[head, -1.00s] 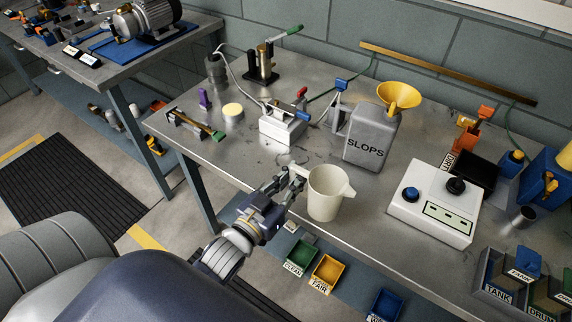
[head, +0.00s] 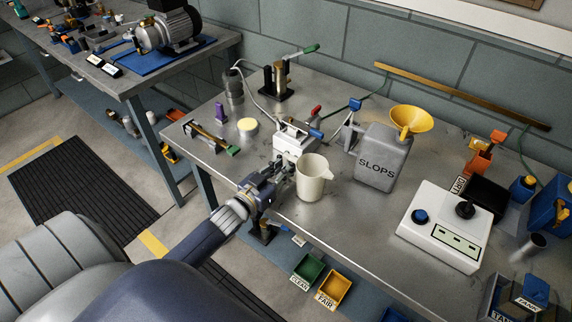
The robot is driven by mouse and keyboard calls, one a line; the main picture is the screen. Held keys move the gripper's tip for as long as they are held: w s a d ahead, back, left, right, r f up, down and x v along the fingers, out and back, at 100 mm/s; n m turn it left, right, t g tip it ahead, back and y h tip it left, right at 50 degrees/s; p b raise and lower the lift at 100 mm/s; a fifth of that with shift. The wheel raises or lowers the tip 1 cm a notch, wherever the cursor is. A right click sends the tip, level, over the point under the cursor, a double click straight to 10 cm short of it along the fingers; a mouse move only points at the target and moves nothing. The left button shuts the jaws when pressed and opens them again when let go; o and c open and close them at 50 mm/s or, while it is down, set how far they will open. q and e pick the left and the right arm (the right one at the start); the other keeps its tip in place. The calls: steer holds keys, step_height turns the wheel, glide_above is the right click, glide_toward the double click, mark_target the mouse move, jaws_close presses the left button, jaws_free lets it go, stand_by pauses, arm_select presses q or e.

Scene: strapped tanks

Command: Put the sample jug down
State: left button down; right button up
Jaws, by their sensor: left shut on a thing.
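The sample jug (head: 312,178) is a cream, open-topped jug with its spout to the right. It is upright in the head view, over the front part of the steel bench (head: 345,226). My left gripper (head: 287,167) is shut on the jug at its left side, where the handle is largely hidden by the fingers. I cannot tell whether the jug's base touches the bench top. My right gripper is not in the picture.
A white device with coloured levers (head: 294,138) stands close behind the jug. A grey SLOPS can (head: 381,158) with a yellow funnel (head: 411,120) stands to the right. A white control box (head: 445,226) is further right. Bare bench lies between jug and control box.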

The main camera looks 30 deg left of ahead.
arm_select(q)
steer(key=shift+f, duration=0.15)
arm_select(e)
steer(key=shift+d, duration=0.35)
arm_select(q)
steer(key=c, duration=1.6)
jaws_free()
steer(key=shift+f, duration=0.1)
steer(key=s, duration=0.4)
steer(key=s+b, duration=0.1)
steer(key=s, duration=0.3)
steer(key=s+a, duration=0.1)
steer(key=s, duration=0.3)
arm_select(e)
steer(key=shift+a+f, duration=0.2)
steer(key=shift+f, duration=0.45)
